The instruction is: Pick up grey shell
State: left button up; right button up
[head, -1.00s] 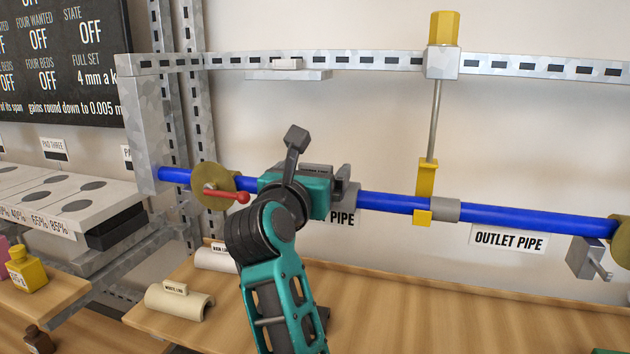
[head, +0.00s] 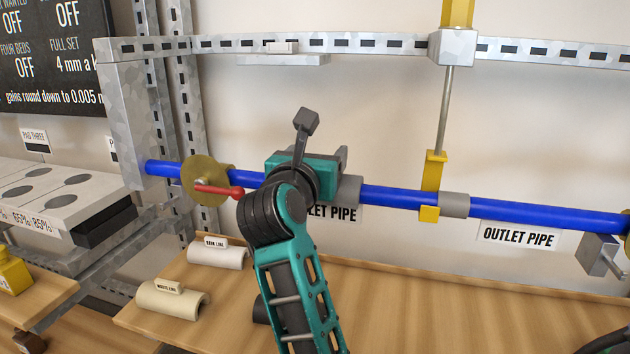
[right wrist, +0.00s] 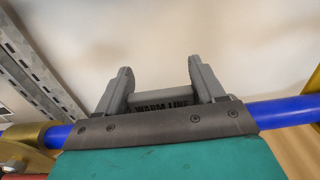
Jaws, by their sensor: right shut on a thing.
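My right gripper (head: 342,160) is at the blue pipe (head: 400,196), left of the yellow clamp. In the right wrist view, the right gripper's two grey fingers (right wrist: 160,82) are shut on a grey shell (right wrist: 163,98) marked WARM LINE. The gripper's body hides most of the shell and part of the blue pipe behind it. A grey sleeve (head: 348,189) shows on the pipe just right of the gripper in the head view; I cannot tell whether it is part of the held shell. My left gripper is not in view.
A white shell (head: 217,255) and a cream shell (head: 172,300) lie on the wooden shelf (head: 430,310). A brass disc with a red handle (head: 218,189) is on the pipe at left. A yellow clamp (head: 433,178) holds the pipe beside a grey coupling (head: 454,205). The shelf's right part is clear.

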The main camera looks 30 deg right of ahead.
jog(key=c, duration=0.4)
jog(key=shift+r, duration=0.15)
